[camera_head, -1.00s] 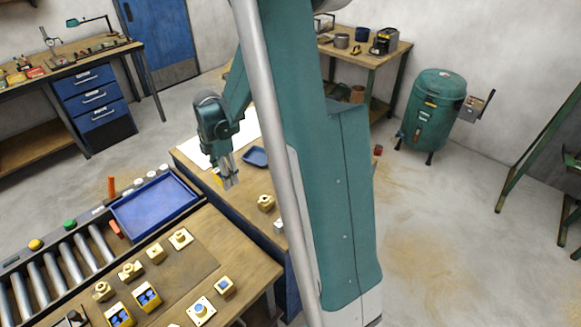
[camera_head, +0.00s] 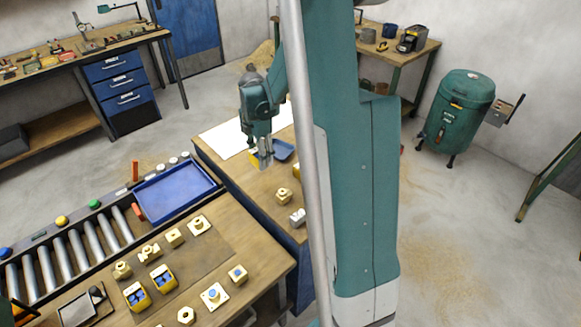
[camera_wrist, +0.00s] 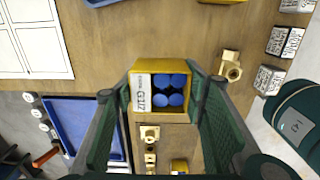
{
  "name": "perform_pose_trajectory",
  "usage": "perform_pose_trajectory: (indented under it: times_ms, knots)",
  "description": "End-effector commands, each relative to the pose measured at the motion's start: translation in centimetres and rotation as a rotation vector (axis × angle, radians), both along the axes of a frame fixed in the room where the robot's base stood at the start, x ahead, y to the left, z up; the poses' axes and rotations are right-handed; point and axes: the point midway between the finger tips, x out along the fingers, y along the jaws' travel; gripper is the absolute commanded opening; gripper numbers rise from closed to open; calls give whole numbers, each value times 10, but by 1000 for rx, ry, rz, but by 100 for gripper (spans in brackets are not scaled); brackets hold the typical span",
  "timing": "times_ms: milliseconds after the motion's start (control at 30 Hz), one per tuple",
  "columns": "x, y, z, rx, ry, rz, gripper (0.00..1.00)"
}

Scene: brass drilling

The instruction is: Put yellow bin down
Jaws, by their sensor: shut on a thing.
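My gripper (camera_head: 265,163) is over the wooden table behind the blue tray, pointing down. In the wrist view my gripper (camera_wrist: 160,95) is shut on the yellow bin (camera_wrist: 160,66), with one green finger along each side. The bin holds several blue round pieces and has a white label reading "G1/2". In the head view only a small yellow part of the bin (camera_head: 253,158) shows beside the fingers. I cannot tell whether its bottom touches the table.
A small blue tray (camera_head: 283,149) is close by. A white sheet (camera_head: 225,138) lies to the left, a brass fitting (camera_head: 284,195) nearer the camera. Another yellow bin (camera_wrist: 222,2) shows at the wrist view's top.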

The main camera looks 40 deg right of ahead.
Motion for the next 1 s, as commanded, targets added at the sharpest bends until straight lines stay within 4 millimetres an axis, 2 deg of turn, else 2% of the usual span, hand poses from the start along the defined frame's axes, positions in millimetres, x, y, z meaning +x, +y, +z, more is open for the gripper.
perform_pose_trajectory:
  times_ms: [300,500,1000]
  knots:
    - [1,0,-36,0,0,0,29]
    - [0,0,-52,0,0,0,29]
    - [0,0,-58,0,0,0,29]
